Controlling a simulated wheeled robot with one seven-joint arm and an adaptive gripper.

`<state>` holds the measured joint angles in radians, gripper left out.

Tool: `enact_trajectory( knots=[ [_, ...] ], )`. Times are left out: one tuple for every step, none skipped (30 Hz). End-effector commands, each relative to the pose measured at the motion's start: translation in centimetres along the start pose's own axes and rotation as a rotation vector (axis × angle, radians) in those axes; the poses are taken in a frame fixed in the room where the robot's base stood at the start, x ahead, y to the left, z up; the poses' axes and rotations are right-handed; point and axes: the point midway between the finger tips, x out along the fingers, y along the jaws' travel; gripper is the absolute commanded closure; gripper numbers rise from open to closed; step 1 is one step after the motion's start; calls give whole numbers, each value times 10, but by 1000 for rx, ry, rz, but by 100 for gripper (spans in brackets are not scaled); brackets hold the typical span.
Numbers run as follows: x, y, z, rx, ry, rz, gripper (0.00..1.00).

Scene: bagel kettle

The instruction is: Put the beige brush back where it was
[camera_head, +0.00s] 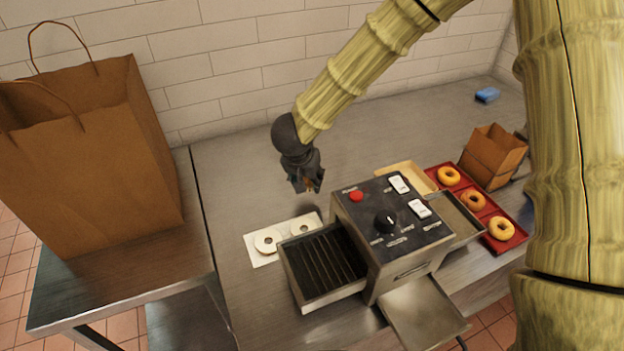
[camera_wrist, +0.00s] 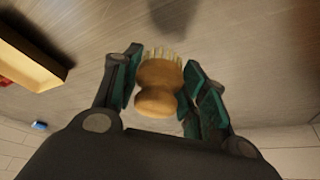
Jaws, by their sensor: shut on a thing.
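My gripper (camera_head: 307,184) is above the metal counter, behind and left of the grey machine. In the wrist view my gripper (camera_wrist: 160,92) has its two green-padded fingers on either side of the beige brush (camera_wrist: 158,88). The brush has a rounded, knob-like wooden body and pale bristles that point away from the palm. The gripper is shut on it. In the head view only a small brown bit of the brush (camera_head: 309,184) shows between the fingers. A dark shadow on the counter shows near the bristles in the wrist view.
A grey machine (camera_head: 392,222) with a grated tray stands right of my gripper. A blue sponge (camera_head: 487,95) lies at the back. The back-left counter is clear.

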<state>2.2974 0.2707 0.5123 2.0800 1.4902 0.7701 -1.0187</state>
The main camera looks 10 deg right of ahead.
Motion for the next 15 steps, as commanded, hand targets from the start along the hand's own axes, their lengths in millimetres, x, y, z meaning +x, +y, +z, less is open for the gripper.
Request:
enact_trajectory(
  knots=[
    [1, 2, -6, 2, 0, 0, 83],
    [3, 2, -8, 2, 0, 0, 83],
    [4, 3, -10, 1, -1, 0, 83],
    [5, 3, -10, 1, -1, -1, 83],
    [6, 3, -11, 0, -1, -1, 83],
    [6, 4, -12, 0, -1, -1, 83],
    [7, 4, -13, 0, -1, -1, 83],
    [8, 4, -14, 0, -1, -1, 83],
    [8, 5, -17, 0, -1, -1, 83],
    [10, 6, -19, 1, 0, -1, 83],
    [11, 6, -22, 1, 0, -1, 83],
    [13, 8, -25, 1, -1, 0, 83],
    [18, 7, -21, -2, -2, 0, 83],
    [21, 7, -19, -3, -3, 1, 83],
    [26, 7, -17, -2, -3, 1, 83]
  ],
)
